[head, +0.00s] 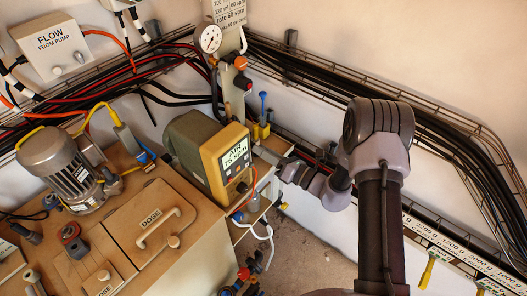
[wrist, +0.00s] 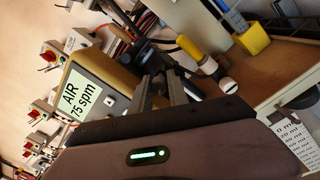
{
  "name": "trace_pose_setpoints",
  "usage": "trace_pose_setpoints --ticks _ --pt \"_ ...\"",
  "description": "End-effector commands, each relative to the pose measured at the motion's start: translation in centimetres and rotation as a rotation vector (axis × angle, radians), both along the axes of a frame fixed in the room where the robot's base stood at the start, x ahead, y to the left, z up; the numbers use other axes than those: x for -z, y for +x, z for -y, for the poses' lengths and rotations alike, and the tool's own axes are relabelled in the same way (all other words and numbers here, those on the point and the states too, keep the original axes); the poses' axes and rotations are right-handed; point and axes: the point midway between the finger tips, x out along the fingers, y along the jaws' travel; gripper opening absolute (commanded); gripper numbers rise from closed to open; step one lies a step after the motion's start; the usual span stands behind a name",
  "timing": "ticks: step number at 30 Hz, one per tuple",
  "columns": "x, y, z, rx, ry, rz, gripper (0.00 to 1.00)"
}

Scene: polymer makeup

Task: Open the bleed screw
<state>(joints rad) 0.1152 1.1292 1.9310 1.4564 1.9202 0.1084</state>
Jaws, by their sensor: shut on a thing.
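The dosing pump has a grey-green housing (head: 188,138) and a yellow front box (head: 210,160) whose display reads AIR 75 spm. The display also shows at left in the wrist view (wrist: 83,95). My gripper (head: 268,157) reaches in from the right, level with the pump's right side. In the wrist view my gripper's fingers (wrist: 163,70) are close together, shut on a small part beside the pump. That part sits where the bleed screw would be; the fingers mostly hide it, and its turn cannot be told.
A yellow-handled fitting (wrist: 190,47) and a black-and-white knob (wrist: 228,85) stand right of my fingers. A yellow block (wrist: 254,40) is on the shelf behind. A pressure gauge (head: 208,38) and hoses stand behind the pump.

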Motion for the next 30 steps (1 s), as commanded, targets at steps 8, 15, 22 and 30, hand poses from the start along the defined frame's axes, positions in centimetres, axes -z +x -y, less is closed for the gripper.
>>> trace_pose_setpoints --ticks 8,15,22,30 --pt "-0.1 0.0 0.0 0.0 0.001 0.001 0.32" --pt "0.0 0.0 0.0 0.0 0.001 -0.001 0.42" --pt "0.0 -0.6 1.0 0.003 0.0 -0.002 0.42" --pt "0.2 -4.7 7.0 0.007 0.003 -0.005 0.42"
